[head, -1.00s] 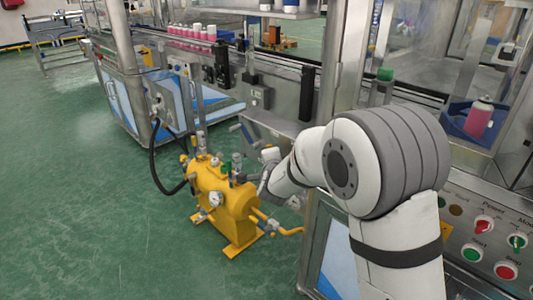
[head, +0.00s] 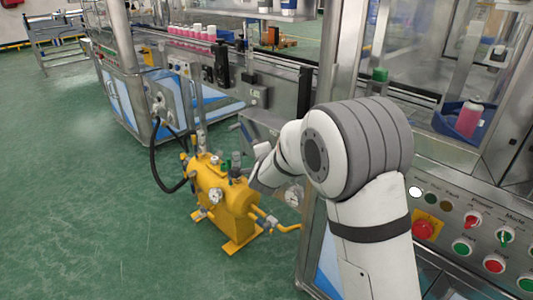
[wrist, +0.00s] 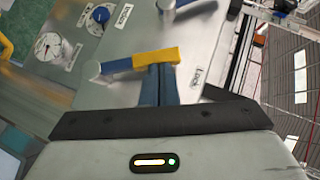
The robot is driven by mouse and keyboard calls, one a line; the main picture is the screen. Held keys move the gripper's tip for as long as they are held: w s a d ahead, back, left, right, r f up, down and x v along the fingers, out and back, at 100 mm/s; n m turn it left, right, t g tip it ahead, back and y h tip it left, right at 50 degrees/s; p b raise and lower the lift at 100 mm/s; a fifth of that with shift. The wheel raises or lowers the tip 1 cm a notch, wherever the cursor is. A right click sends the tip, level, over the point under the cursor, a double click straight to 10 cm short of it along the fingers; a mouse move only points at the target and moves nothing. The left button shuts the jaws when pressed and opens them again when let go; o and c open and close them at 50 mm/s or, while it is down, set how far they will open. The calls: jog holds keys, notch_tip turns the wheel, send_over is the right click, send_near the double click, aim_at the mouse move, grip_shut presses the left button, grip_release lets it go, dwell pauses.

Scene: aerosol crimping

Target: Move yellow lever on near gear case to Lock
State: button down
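In the wrist view, a lever with a blue arm and a yellow end (wrist: 157,58) runs from a round pivot at left to the right across a grey metal panel (wrist: 110,98). A "Lock" label (wrist: 196,79) is just right of its tip. An "Unlock" label (wrist: 122,17) is above it. My gripper (wrist: 157,70) has its two dark blue fingers together, with no gap, right at the yellow end. They look in contact with it, but I cannot tell whether any of it is between them. In the head view my arm hides the gripper and lever.
In the head view, a yellow tank unit (head: 228,208) stands on the floor beside my arm. A button panel (head: 465,225) is at right. Green floor (head: 90,200) at left is clear.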

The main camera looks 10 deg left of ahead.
jog(key=shift+w+d+r, duration=0.15)
jog(key=shift+d+r, duration=0.05)
jog(key=shift+d, duration=0.25)
jog(key=d+r+v, duration=0.1)
jog(key=v, duration=1.2)
jog(key=shift+w+r, duration=0.15)
jog(key=shift+w, duration=0.15)
jog(key=c, duration=2.2)
grip_release()
jog(key=shift+d, duration=0.1)
